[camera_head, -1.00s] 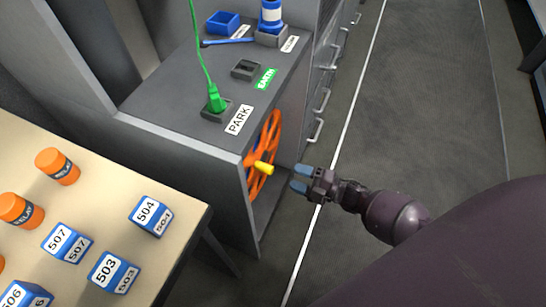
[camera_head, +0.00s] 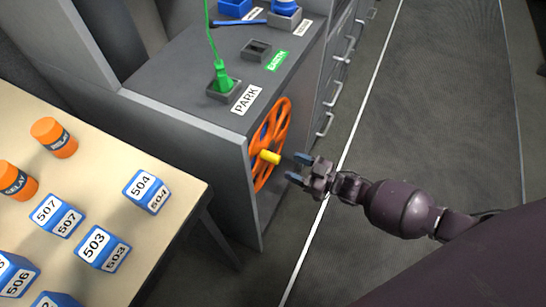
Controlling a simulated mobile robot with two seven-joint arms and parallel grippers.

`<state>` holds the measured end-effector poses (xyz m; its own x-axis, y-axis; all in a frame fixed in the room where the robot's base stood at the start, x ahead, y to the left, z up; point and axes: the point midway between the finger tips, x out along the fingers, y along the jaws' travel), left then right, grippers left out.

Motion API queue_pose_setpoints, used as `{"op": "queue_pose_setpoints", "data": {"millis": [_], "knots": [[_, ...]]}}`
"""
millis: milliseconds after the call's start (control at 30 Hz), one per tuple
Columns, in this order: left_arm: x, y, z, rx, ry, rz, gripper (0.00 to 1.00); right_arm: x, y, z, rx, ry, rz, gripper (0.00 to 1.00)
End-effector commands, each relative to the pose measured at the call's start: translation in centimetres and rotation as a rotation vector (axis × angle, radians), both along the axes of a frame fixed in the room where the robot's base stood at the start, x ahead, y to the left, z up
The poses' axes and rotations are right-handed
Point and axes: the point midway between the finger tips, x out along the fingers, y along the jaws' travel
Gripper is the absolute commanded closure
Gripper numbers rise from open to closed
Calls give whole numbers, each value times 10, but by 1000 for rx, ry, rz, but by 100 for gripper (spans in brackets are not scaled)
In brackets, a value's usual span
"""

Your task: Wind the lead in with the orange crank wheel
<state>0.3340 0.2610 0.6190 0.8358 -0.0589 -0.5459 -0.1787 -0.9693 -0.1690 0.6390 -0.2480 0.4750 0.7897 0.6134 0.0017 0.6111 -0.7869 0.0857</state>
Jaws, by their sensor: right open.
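The orange crank wheel (camera_head: 283,122) is upright on the side of the grey cabinet. Its yellow handle (camera_head: 269,157) sticks out towards my right gripper. My right gripper (camera_head: 296,168) is open, with its blue-tipped fingers just to the right of the handle; I cannot tell whether they touch it. The green lead (camera_head: 211,42) runs up out of view from a green plug (camera_head: 222,78) in the socket labelled PARK. My left gripper is not in view.
An empty socket labelled EARTH (camera_head: 256,50) is behind the plug on the cabinet top (camera_head: 188,100). A table (camera_head: 95,133) at left holds blue numbered blocks and orange relay cylinders. Drawer handles (camera_head: 325,125) stick out beyond the wheel. The floor at right is clear.

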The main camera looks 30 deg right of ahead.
Motion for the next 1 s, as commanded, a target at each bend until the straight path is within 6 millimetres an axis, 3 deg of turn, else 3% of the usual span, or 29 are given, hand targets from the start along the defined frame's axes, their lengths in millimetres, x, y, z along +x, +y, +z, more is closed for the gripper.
{"op": "queue_pose_setpoints", "data": {"millis": [400,867,1000], "knots": [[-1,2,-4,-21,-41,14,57,48,38,-3,-2,2,0,45],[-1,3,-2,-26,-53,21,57,58,44,-1,-3,0,-1,45],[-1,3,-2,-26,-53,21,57,57,44,-1,-3,0,0,65]]}}
